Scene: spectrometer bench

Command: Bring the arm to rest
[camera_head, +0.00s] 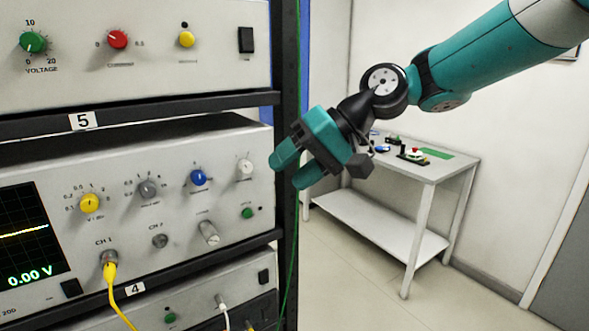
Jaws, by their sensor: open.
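My arm reaches in from the upper right. My gripper (288,178) is open, with its two teal fingers apart and nothing visible between them. It is in front of the right edge of the instrument rack in the picture, just right of the oscilloscope (130,215) and its white knob. I cannot tell whether a finger touches the panel. The oscilloscope screen reads 0.00 V with a flat yellow trace.
A power supply (150,75) with green, red and yellow knobs sits on the shelf above. A yellow cable (112,290) plugs into CH 1. A green cable runs down the rack post (287,60). A white table (440,168) with small items stands behind my gripper. Floor at right is clear.

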